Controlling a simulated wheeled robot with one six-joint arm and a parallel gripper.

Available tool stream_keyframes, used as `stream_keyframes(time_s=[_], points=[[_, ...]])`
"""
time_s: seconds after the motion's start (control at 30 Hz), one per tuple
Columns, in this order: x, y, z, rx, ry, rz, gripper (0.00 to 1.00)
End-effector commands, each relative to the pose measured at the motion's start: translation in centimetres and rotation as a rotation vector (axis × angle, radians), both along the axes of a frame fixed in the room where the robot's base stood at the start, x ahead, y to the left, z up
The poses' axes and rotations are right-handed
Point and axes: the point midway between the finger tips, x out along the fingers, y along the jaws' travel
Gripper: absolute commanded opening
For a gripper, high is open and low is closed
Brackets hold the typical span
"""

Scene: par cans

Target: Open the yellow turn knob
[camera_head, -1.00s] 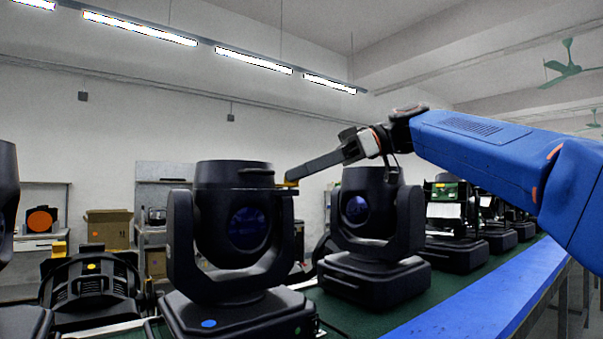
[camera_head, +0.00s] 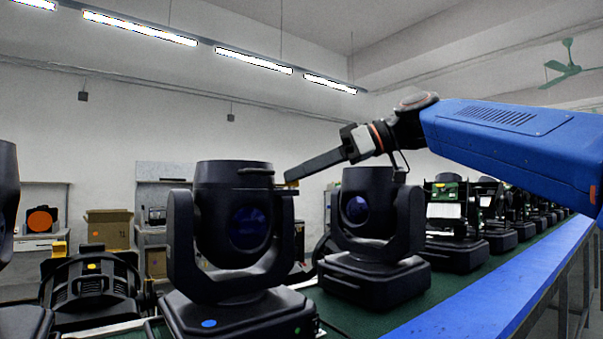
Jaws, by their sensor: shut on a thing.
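The near black par can (camera_head: 230,225) stands on the belt left of centre, its blue lens facing forward. My gripper (camera_head: 290,179) reaches in from the right. Its long dark fingers slope down to the left, and their tips are at the top of the can's right yoke arm (camera_head: 286,225). The jaws are shut at that spot. The yellow turn knob is hidden behind the fingertips, so its angle does not show.
A second par can (camera_head: 365,235) stands close on the right, below my wrist. More lamps line the green belt (camera_head: 350,312) beyond it, along a blue rail (camera_head: 490,300). Another lamp (camera_head: 90,288) lies at the left.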

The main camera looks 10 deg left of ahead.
Motion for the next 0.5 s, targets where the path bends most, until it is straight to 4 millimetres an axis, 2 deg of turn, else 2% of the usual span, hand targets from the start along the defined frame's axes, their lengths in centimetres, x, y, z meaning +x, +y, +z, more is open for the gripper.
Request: stream_keyframes(time_s=[0.5], points=[[-1.07,0.29,0.01,0.0,-0.003,-0.431,0.0]])
